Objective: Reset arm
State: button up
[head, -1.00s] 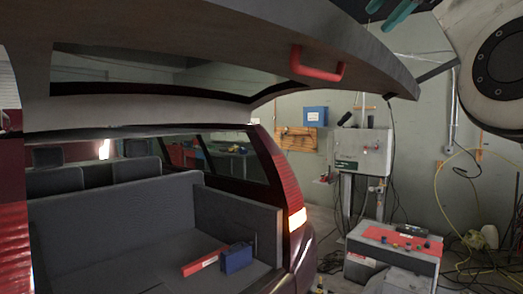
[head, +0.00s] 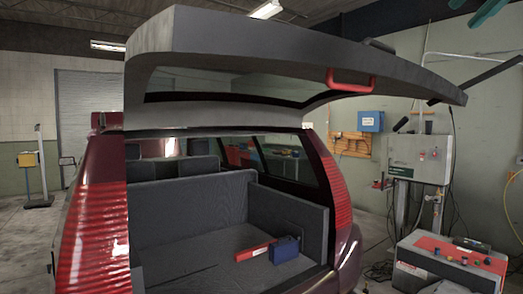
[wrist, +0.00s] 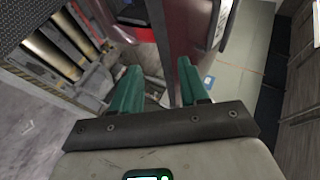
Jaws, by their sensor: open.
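My gripper (wrist: 158,90) shows in the wrist view with its two green fingers apart and nothing between them. In the head view only small green tips show at the top right edge. A dark red car (head: 90,225) stands with its tailgate (head: 225,45) raised. A red handle (head: 350,84) is on the tailgate's underside. In the open trunk lie a red box (head: 255,251) and a blue box (head: 285,249), side by side.
A grey control cart (head: 440,268) with a red top stands right of the car. A wall cabinet (head: 420,158) and a blue box on the wall (head: 370,121) are behind it. Floor on the left is open, near a yellow-headed stand (head: 28,160).

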jog(key=w+d+f+n+g, duration=0.1)
jog(key=w+f, duration=0.2)
jog(key=f, duration=0.7)
jog(key=w+f+g+h, duration=0.1)
jog(key=w+f, duration=0.3)
jog(key=f, duration=0.7)
jog(key=w+d+f+n+g, duration=0.1)
jog(key=w+f, duration=0.2)
jog(key=f, duration=0.7)
jog(key=s+a+f+n+g+b, duration=0.1)
jog(key=s+f, duration=0.1)
jog(key=f, duration=1.3)
jog(key=s+a+f+n+g, duration=0.1)
jog(key=s+f, duration=0.2)
jog(key=f, duration=1.1)
jog(key=s+a+f+n+g+h+b, duration=0.1)
jog(key=s+a+f+n+g, duration=0.15)
jog(key=s+f, duration=0.85)
jog(key=s+a+f+n+g, duration=0.1)
jog(key=s+a+f+n, duration=0.15)
jog(key=s+f, duration=0.85)
jog(key=s+a+f+n+g, duration=0.1)
jog(key=s+f, duration=0.3)
jog(key=s, duration=0.7)
jog(key=s+a+f+n+g, duration=0.1)
jog(key=s+f, duration=0.4)
jog(key=s, duration=0.6)
jog(key=shift+a+f+n+b, duration=0.15)
jog(key=shift+a+n+b, duration=0.15)
jog(key=shift+a+n, duration=0.65)
